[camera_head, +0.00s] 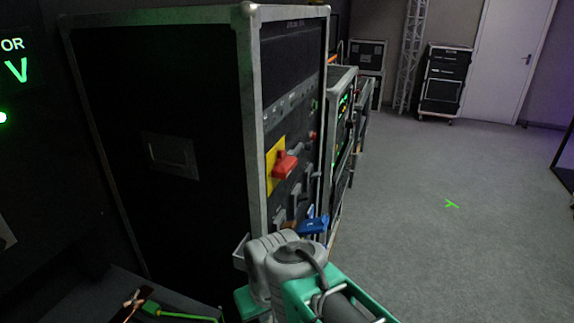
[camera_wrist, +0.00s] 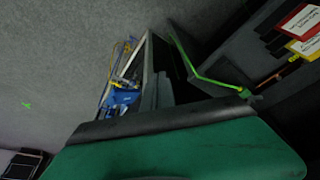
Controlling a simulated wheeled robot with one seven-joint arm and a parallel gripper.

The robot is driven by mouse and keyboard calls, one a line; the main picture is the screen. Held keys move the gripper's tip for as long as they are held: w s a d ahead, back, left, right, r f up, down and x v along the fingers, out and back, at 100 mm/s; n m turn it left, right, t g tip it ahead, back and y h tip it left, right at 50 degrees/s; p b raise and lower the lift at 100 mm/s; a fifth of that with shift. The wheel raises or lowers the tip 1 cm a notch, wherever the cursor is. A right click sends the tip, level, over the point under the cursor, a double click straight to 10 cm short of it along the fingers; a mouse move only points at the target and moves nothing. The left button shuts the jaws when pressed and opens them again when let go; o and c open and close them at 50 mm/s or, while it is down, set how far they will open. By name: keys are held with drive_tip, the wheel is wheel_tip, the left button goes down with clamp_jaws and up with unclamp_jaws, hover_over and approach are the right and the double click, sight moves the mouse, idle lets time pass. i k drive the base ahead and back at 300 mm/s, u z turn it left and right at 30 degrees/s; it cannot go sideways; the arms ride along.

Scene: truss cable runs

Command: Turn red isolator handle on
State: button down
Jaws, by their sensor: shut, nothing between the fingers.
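The red isolator handle (camera_head: 285,164) sits on a yellow plate (camera_head: 272,171) on the front panel of the tall black rack case (camera_head: 180,110). It is seen at a steep angle, so its turn position is hard to read. My arm is low in front of the case in the head view, below the handle and apart from it. My gripper (camera_wrist: 165,120) shows in the wrist view as a green and dark body across the bottom; it is shut and empty. Its fingertips are not clear in the head view. I cannot make out the handle in the wrist view.
A blue connector (camera_head: 314,224) juts from the lower panel, close above my arm. A green cable (camera_head: 180,315) lies at bottom left. Red (camera_wrist: 300,22) and yellow (camera_wrist: 304,47) labels show in the wrist view. More racks (camera_head: 343,130) stand behind; the floor (camera_head: 430,240) to the right is clear.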

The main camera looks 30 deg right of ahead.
sight(285, 165)
drive_tip(key=u, duration=1.95)
drive_tip(key=k, duration=1.05)
drive_tip(key=z, duration=1.7)
